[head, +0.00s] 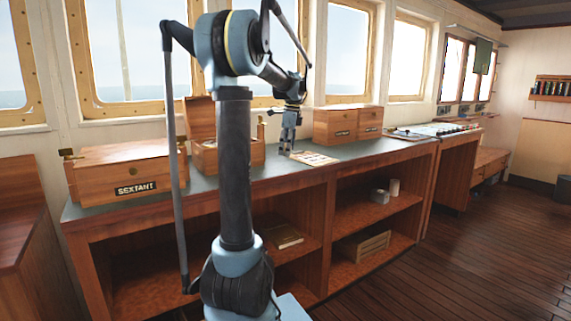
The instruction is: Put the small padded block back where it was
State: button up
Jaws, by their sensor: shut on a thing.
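My gripper (286,151) is in the head view, pointing down just above or at the counter, right of an open wooden box. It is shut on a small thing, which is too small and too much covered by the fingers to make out. I cannot tell whether that thing touches the counter. No padded block can be clearly made out. The open wooden box (256,152) stands on the counter with its lid (199,117) raised; my arm's column hides part of it, and its inside is mostly hidden.
The counter (350,150) also bears a closed box marked SEXTANT (120,170), a printed sheet (314,158) right of my gripper, and two small wooden boxes (335,126) behind. Shelves below hold a book (287,237), a pale block (379,196) and a crate (362,247).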

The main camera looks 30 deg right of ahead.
aim_at(285, 169)
jog(key=shift+f, duration=2.55)
jog(key=shift+f, duration=0.6)
jog(key=o, duration=1.1)
jog(key=r, duration=0.8)
jog(key=s+d+r, duration=0.1)
jog(key=r, duration=0.4)
